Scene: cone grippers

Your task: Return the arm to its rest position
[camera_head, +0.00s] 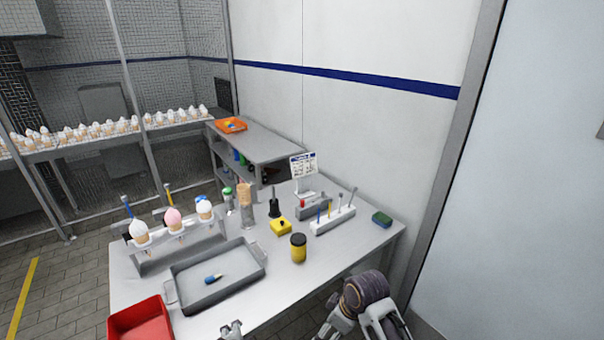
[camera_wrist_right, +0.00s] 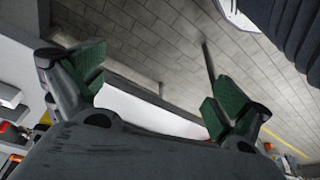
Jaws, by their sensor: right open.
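My right arm (camera_head: 365,295) shows at the bottom of the head view, folded beside the right front edge of the table. In the right wrist view, my right gripper (camera_wrist_right: 152,85) is open, its two green-padded fingers wide apart with nothing between them. Tiled floor and a pale table edge show beyond the fingers.
A wall closes the right side.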

